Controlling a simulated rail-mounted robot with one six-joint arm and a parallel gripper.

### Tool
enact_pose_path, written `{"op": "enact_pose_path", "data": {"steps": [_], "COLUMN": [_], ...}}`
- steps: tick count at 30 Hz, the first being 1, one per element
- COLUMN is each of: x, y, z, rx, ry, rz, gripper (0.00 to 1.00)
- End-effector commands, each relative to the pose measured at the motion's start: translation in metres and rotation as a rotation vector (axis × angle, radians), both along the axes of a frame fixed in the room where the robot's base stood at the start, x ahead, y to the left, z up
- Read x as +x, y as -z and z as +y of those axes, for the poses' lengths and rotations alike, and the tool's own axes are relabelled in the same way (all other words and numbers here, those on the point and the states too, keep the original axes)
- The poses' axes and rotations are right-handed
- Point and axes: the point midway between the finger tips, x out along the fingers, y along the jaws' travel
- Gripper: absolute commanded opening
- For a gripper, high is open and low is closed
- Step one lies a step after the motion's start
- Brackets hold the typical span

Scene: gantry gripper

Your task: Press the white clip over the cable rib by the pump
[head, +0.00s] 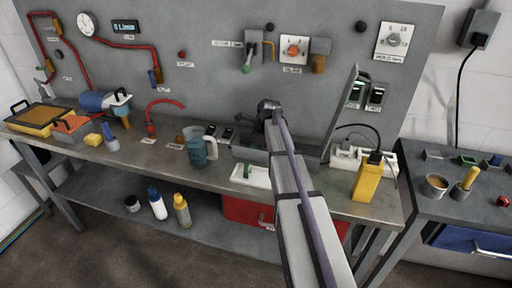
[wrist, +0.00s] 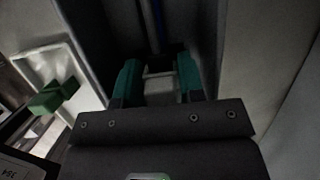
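My gripper (wrist: 158,85) reaches into the open grey box (head: 250,154) on the bench, and in the head view my arm hides its tip. In the wrist view its two teal fingers stand apart. A pale, light grey piece (wrist: 160,87) shows between them; I cannot tell whether it is the white clip or whether the fingers touch it. The blue pump-like unit (head: 93,102) sits at the left of the bench, far from my gripper. I cannot make out the cable rib.
The box's raised lid (head: 343,112) stands right of my arm. A white tray (head: 262,181) with a green piece lies in front of the box. A blue jug (head: 197,150) stands to the left, a yellow block (head: 367,183) to the right. The back panel carries red hoses.

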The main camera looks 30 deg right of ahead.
Motion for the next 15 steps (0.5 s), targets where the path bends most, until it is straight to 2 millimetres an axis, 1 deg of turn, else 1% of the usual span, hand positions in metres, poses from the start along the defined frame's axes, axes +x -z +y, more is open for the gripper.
{"op": "enact_pose_path", "data": {"steps": [1, 9, 13, 15], "x": [0.0000, -0.0001, -0.0001, -0.0007], "y": [-0.0004, -0.0005, -0.0014, -0.0058], "z": [0.0000, 0.0000, -0.0001, -0.0006], "rx": [0.000, 0.000, 0.000, 0.000], "ry": [0.000, 0.000, 0.000, 0.000], "rz": [0.000, 0.000, 0.000, 0.000], "gripper": [0.40, 0.65, 0.65, 0.65]}}
